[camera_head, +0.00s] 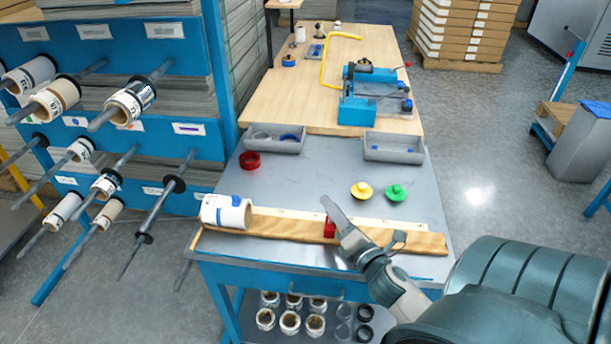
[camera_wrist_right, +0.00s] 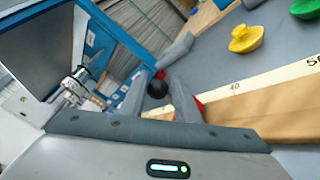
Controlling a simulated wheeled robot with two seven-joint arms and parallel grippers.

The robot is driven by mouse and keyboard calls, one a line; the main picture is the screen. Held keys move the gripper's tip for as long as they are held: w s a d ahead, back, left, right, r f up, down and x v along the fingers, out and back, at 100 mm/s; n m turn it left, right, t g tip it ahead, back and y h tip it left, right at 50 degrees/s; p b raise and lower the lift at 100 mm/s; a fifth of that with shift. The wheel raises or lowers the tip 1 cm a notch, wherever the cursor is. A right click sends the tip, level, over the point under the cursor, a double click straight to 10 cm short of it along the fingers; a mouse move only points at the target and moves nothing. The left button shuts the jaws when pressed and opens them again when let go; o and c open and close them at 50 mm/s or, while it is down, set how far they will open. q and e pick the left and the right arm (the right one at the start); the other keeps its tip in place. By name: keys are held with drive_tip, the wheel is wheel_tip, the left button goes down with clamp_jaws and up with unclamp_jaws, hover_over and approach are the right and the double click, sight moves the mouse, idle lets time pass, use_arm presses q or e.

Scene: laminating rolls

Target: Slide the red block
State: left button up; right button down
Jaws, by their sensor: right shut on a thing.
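The small red block (camera_head: 329,228) sits at the ruler strip (camera_head: 285,214) along the brown wooden board (camera_head: 283,228), right of the board's middle. My right gripper (camera_head: 336,215) reaches in from the lower right and is shut on the red block, partly hiding it. In the right wrist view only slivers of the red block (camera_wrist_right: 200,103) show beside a finger, near the ruler's 40 mark (camera_wrist_right: 236,87). A white roll (camera_head: 227,212) with a blue band lies at the board's left end, apart from the block. My left gripper is not in view.
Yellow (camera_head: 361,191) and green (camera_head: 396,193) knobbed pieces stand behind the board. A red ring (camera_head: 250,160) and two grey trays (camera_head: 273,139) (camera_head: 393,148) lie farther back. A rack of rolls (camera_head: 130,102) stands left. The grey tabletop between is clear.

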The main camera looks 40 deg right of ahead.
drive_tip(key=s, duration=0.1)
drive_tip(key=s+d, duration=0.2)
drive_tip(key=shift+d+f, duration=0.2)
drive_tip(key=shift+f, duration=0.05)
drive_tip(key=c, duration=1.6)
unclamp_jaws()
drive_tip(key=shift+c, duration=0.2)
drive_tip(key=o, duration=0.3)
drive_tip(key=shift+r, duration=0.1)
